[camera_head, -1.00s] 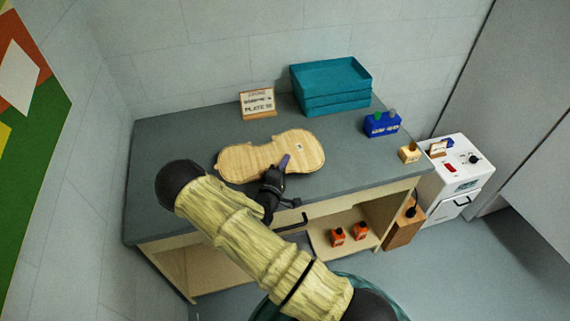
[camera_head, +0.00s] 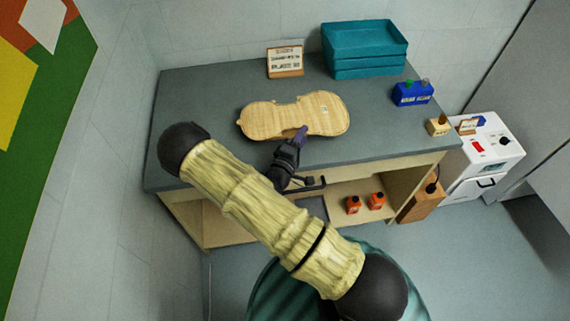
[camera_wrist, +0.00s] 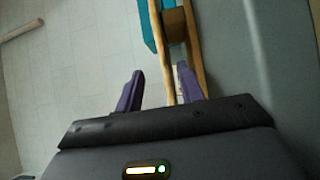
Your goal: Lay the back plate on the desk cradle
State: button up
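The back plate (camera_head: 270,120), a pale wooden violin-shaped plate, lies flat over the grey desk (camera_head: 200,100). In the wrist view it seems to show edge-on as a thin tan strip (camera_wrist: 158,25). A second tan strip (camera_wrist: 194,50) lies beside it on the desk side, with a brown block (camera_wrist: 173,20) between them, probably the cradle. The cradle is hidden under the plate in the head view. My gripper (camera_head: 301,134) is at the plate's front edge. In the wrist view its purple fingers (camera_wrist: 160,80) are apart, with the plate's edge between them and clear space beside the left finger.
Stacked teal trays (camera_head: 365,48) and a small sign (camera_head: 285,61) stand at the back of the desk. A blue holder (camera_head: 412,93) and a small tan block (camera_head: 439,127) are at the right. Orange bottles (camera_head: 353,204) sit on the shelf below. The desk's left side is clear.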

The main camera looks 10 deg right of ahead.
jog(key=b+v, duration=0.1)
jog(key=v, duration=1)
jog(key=shift+a+f, duration=0.15)
jog(key=shift+a, duration=0.15)
jog(key=shift+s, duration=0.1)
